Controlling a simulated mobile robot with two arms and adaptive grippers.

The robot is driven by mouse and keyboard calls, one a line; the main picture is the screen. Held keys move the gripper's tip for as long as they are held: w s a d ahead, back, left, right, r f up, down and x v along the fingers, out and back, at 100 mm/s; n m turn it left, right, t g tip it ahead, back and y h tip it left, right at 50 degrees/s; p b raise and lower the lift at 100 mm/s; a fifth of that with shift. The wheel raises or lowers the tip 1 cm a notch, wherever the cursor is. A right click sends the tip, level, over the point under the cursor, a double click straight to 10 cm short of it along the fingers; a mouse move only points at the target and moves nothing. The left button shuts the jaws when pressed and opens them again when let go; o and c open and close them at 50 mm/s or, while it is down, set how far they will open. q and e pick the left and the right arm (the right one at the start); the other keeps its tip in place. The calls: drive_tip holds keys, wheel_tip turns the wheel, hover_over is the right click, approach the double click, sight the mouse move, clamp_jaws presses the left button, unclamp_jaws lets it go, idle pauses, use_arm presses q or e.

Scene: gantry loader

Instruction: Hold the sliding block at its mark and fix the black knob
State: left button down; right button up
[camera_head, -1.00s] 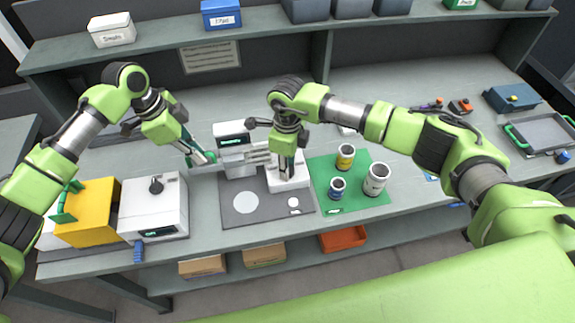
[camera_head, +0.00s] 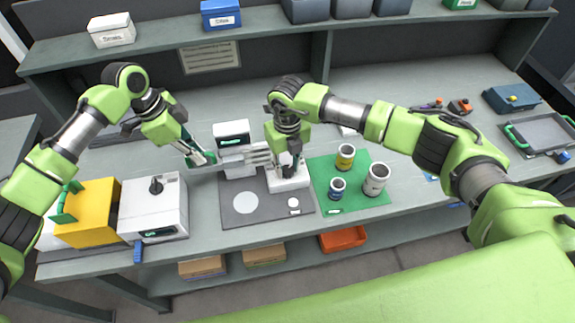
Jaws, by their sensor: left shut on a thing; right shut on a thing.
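The gantry loader shows as a light horizontal rail (camera_head: 246,152) above a dark grey mat, with a white base (camera_head: 291,183) under its right end. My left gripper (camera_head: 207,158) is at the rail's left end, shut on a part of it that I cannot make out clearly. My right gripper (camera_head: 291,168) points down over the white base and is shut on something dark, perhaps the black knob. The fingers hide most of it. The sliding block and its mark are too small or too covered to tell.
A white box with a small display (camera_head: 232,135) stands behind the rail. A dark grey mat (camera_head: 262,211) lies in front. A green mat (camera_head: 365,202) with several cans is at the right. A yellow and white machine (camera_head: 152,209) stands at the left.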

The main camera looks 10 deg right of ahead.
sight(287, 169)
drive_tip(key=shift+w+r+m, duration=0.15)
drive_tip(key=shift+m, duration=0.15)
drive_tip(key=o, duration=1.1)
use_arm(q)
drive_tip(key=c, duration=1.8)
unclamp_jaws()
drive_tip(key=shift+c, duration=0.2)
use_arm(e)
wheel_tip(287, 169, up, 12)
drive_tip(key=shift+f, duration=0.1)
use_arm(q)
drive_tip(key=shift+r, duration=0.1)
